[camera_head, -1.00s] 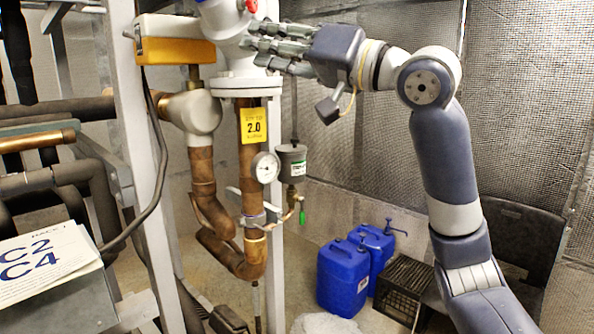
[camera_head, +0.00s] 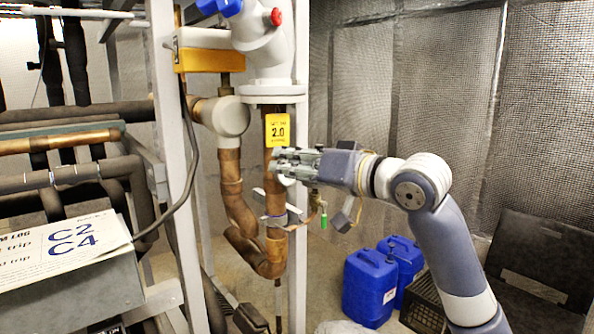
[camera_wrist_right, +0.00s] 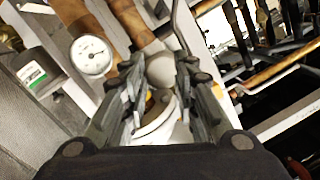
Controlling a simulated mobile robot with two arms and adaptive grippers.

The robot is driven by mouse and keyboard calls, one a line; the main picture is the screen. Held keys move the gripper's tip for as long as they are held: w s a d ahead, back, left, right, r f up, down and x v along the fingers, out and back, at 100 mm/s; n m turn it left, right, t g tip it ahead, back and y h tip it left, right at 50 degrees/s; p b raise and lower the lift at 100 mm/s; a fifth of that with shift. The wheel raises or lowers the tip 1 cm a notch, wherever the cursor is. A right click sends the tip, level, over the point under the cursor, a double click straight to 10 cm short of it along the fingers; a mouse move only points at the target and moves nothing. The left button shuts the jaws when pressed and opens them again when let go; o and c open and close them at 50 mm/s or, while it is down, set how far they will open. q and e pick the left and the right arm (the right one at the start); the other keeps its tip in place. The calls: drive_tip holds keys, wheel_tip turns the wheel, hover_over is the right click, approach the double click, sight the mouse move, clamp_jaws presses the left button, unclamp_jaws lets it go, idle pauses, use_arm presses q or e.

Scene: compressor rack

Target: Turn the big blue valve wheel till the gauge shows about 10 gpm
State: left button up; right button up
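Part of a blue wheel or handle (camera_head: 228,7) shows at the top edge of the head view, above the white valve body (camera_head: 262,55); the rest is out of frame. The small white round gauge (camera_wrist_right: 91,56) shows in the right wrist view, but its reading is too small to tell. In the head view my right gripper covers the gauge's place. My left gripper is not in view.
A grey frame post (camera_head: 176,150) and a yellow box (camera_head: 203,60) stand left of the valve. Copper pipes (camera_head: 240,215) run below it. Blue canisters (camera_head: 369,288) and a dark crate (camera_head: 425,305) are on the floor at right.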

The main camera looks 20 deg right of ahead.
drive_tip(key=shift+f, duration=0.5)
